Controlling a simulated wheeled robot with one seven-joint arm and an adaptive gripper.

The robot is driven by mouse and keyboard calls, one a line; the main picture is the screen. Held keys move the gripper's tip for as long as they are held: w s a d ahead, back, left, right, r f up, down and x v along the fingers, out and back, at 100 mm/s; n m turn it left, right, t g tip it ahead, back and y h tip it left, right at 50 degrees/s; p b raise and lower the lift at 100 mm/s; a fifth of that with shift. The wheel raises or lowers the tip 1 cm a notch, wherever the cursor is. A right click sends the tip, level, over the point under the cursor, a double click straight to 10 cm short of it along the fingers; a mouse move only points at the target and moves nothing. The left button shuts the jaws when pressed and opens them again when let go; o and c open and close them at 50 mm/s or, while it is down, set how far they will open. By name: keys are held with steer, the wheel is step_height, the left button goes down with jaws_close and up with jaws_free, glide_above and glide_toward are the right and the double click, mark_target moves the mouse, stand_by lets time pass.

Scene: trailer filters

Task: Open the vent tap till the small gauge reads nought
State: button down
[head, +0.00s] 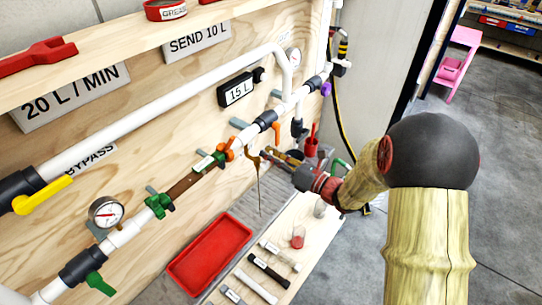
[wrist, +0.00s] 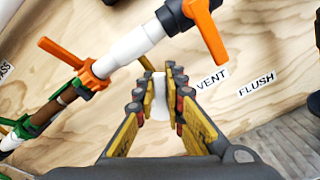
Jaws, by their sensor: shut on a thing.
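My gripper (wrist: 160,88) has its yellow fingers closed on both sides of a small white piece (wrist: 159,96), right beside the VENT label (wrist: 212,80). Whether this piece is the vent tap's handle I cannot tell. In the head view my gripper (head: 272,157) is at the board below the orange-handled valve, and its fingers hide the held piece. A thin brown strand (head: 259,190) hangs down next to it. A round gauge (head: 106,212) is on the left of the lower pipe; another gauge (head: 294,58) is partly hidden behind the white pipe. Neither reading is legible.
A red tray (head: 210,250) and a shelf with small bottles and tubes (head: 268,268) lie below. An orange handle (wrist: 205,30) is close above my gripper, and a green valve (head: 160,204) is further left. Open floor (head: 345,270) is on the right.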

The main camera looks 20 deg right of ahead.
steer(key=shift+s+a+r+n+b, duration=0.1)
steer(key=shift+s+a+n+b, duration=0.1)
steer(key=shift+n, duration=0.45)
steer(key=shift+s+a+f+n+b, duration=0.1)
steer(key=shift+a+n+b, duration=0.1)
steer(key=shift+n, duration=0.5)
steer(key=shift+s+a+r+n+b, duration=0.1)
steer(key=shift+n+b, duration=0.1)
steer(key=shift+n, duration=0.45)
steer(key=c, duration=2)
jaws_free()
steer(key=shift+a, duration=0.1)
steer(key=shift+o, duration=0.8)
steer(key=shift+r, duration=0.1)
steer(key=v, duration=1.2)
